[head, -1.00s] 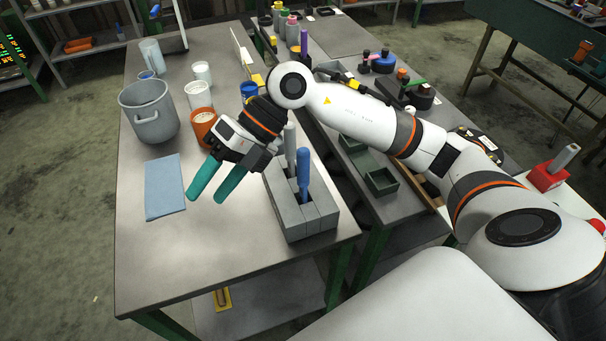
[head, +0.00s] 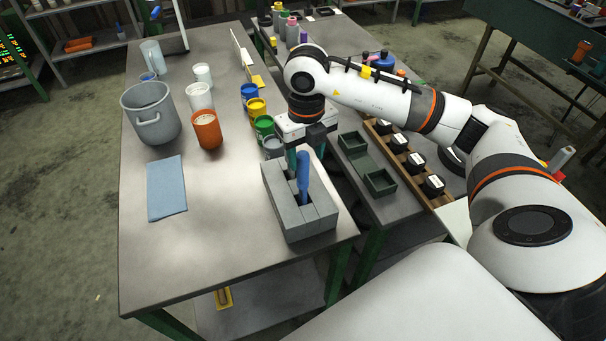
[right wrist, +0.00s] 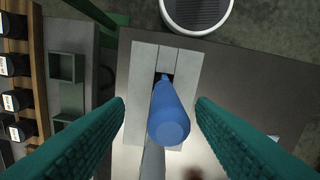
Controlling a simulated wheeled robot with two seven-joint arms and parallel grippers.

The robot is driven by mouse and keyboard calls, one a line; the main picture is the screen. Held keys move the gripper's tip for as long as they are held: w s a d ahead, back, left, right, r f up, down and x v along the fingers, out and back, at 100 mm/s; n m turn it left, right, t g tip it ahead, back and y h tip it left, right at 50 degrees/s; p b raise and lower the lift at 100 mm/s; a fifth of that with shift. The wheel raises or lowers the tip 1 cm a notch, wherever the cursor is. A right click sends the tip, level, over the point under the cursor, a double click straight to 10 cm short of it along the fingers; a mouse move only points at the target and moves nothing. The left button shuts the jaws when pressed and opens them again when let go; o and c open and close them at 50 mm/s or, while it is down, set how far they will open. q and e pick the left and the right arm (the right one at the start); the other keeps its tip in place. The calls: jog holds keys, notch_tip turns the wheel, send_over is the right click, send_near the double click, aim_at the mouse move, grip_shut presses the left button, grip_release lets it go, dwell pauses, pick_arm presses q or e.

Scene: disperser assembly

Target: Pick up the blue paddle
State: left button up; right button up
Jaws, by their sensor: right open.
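The blue paddle (head: 303,178) stands upright in a slot of the grey block holder (head: 313,222) near the table's front right corner. In the right wrist view the blue handle (right wrist: 168,122) points up toward the camera, between the two teal fingers. My right gripper (right wrist: 161,108) is open, with one finger on each side of the handle and a gap on both sides. In the head view my right gripper (head: 304,152) points down over the holder, its fingers partly hidden behind the paddle. A grey handle (right wrist: 153,160) shows beside the blue one. My left gripper is not in view.
A blue cloth (head: 167,187), a grey pot (head: 150,112) and an orange cup (head: 207,130) stand left of the holder. Several coloured cans, including a green one (head: 264,127), stand behind it. Green trays (head: 368,165) lie right. The table's front left is clear.

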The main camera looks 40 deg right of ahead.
aim_at(303, 169)
jog(key=f, duration=0.1)
jog(key=f+p, duration=0.1)
jog(key=f, duration=0.1)
jog(key=f+p, duration=0.1)
jog(key=shift+w+a+f, duration=0.2)
jog(key=shift+a+f, duration=0.05)
jog(key=shift+f, duration=0.3)
jog(key=shift+c, duration=0.5)
jog(key=c, duration=0.9)
